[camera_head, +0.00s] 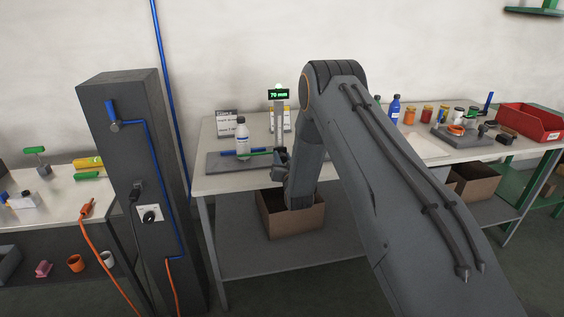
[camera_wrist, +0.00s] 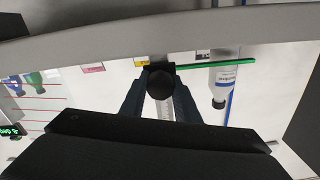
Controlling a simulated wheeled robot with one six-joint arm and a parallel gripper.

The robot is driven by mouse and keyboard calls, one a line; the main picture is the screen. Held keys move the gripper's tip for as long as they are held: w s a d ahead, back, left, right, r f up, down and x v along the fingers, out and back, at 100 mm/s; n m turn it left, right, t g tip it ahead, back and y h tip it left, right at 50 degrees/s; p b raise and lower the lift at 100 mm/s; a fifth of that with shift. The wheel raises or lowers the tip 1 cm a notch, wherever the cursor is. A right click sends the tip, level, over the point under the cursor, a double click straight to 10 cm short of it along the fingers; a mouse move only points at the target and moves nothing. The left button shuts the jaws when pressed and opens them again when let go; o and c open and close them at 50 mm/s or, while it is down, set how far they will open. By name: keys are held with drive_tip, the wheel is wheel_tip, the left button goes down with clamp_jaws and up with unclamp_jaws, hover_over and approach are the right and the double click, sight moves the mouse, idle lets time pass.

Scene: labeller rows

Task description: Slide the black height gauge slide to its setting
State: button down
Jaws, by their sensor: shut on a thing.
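The height gauge stands on the table as an upright pale post (camera_head: 278,122). Its display (camera_head: 279,95) reads 70 mm in green, with a green light above it. The black slide is on the lower part of the post, mostly hidden by my gripper (camera_head: 281,158) in the head view. In the wrist view, the slide's round black knob (camera_wrist: 161,83) sits between the two fingers of my gripper (camera_wrist: 160,92), which is shut on it. A green pointer bar (camera_wrist: 225,63) reaches sideways from the slide. The post's scale (camera_wrist: 165,108) shows below the knob.
A white bottle (camera_head: 242,137) stands beside the pointer on a grey plate (camera_head: 215,162). Two small cards (camera_head: 227,121) stand behind. A cardboard box (camera_head: 285,220) is under the tabletop. A dark pillar (camera_head: 135,180) rises left of the table. Bottles, jars and a red bin (camera_head: 532,121) are at right.

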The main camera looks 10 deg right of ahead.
wheel_tip(320, 180, up, 18)
drive_tip(key=p, duration=0.3)
drive_tip(key=shift+f, duration=0.15)
drive_tip(key=shift+w, duration=0.1)
drive_tip(key=c, duration=1.4)
unclamp_jaws()
drive_tip(key=shift+o, duration=0.2)
drive_tip(key=s+b, duration=0.2)
drive_tip(key=s, duration=0.6)
